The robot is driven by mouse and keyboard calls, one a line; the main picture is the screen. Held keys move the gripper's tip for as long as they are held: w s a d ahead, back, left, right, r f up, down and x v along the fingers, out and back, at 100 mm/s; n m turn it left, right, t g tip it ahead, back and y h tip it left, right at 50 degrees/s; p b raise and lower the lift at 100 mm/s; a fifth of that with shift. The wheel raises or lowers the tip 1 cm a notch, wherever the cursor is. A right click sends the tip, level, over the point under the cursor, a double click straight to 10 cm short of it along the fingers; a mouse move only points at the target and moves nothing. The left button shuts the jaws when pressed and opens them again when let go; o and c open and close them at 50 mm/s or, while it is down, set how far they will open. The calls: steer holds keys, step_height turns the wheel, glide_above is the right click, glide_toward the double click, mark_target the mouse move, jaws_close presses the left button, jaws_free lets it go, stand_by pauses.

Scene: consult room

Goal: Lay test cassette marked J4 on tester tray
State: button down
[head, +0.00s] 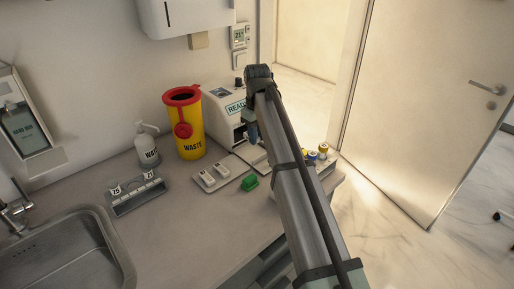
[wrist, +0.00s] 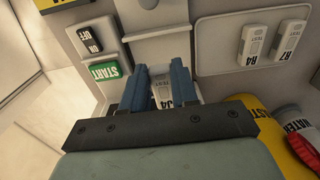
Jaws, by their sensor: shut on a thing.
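My gripper (wrist: 159,72) is shut on a small white cassette (wrist: 163,97) marked J4, held between its two blue fingers. In the head view my gripper (head: 252,133) is in front of the white tester (head: 222,104), and the held cassette cannot be made out there. The pale tester tray (wrist: 174,27) lies just beyond the fingertips in the wrist view; it also shows in the head view (head: 250,153), partly behind my arm. I cannot tell how high the cassette is above it. A green START button (wrist: 103,72) and an ON/OFF switch (wrist: 90,41) are beside it.
Two other cassettes, R4 (wrist: 251,45) and R7 (wrist: 288,40), lie on a flat holder beside the tester. A yellow waste bin (head: 189,125), a pump bottle (head: 147,150), a green object (head: 250,183) and a grey rack (head: 137,192) stand on the counter. The front counter is clear.

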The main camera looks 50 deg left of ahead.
mark_target(257, 156)
steer(key=shift+f, duration=2.65)
steer(key=shift+f, duration=0.15)
steer(key=c, duration=0.9)
jaws_free()
steer(key=shift+o, duration=0.2)
step_height(257, 156, up, 12)
steer(key=shift+r, duration=0.15)
